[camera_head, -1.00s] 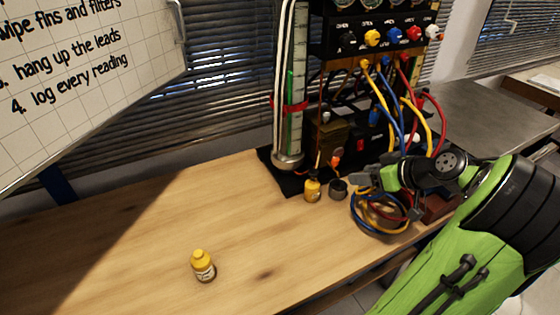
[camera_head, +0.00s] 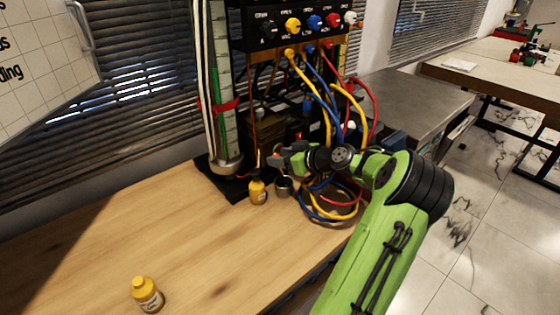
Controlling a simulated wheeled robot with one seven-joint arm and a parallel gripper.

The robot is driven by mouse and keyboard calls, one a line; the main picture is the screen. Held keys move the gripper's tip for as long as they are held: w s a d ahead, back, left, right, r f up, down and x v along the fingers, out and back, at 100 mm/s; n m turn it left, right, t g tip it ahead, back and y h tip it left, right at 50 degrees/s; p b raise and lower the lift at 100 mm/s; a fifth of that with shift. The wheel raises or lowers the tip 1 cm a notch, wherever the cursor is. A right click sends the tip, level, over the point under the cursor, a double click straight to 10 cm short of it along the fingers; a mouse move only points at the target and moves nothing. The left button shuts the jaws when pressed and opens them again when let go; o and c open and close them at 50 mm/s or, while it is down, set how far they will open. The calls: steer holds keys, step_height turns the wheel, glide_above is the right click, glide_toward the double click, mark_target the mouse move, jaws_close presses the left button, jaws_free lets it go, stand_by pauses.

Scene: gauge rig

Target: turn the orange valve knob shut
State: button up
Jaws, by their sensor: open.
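My gripper (camera_head: 277,160) is at the lower front of the gauge rig, its fingers pointing left. The small orange valve knob is not clear now; it seems to be hidden behind my gripper and wrist. Whether my fingers are around it or only in front of it, I cannot tell. The gauge rig (camera_head: 262,125) is a dark frame standing at the back of the wooden bench.
A panel carries black, yellow (camera_head: 292,25), blue, red and white knobs. Coloured leads (camera_head: 330,90) hang down and coil by my arm.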

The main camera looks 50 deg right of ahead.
steer(key=shift+w+f, duration=0.2)
steer(key=shift+w, duration=0.2)
jaws_close()
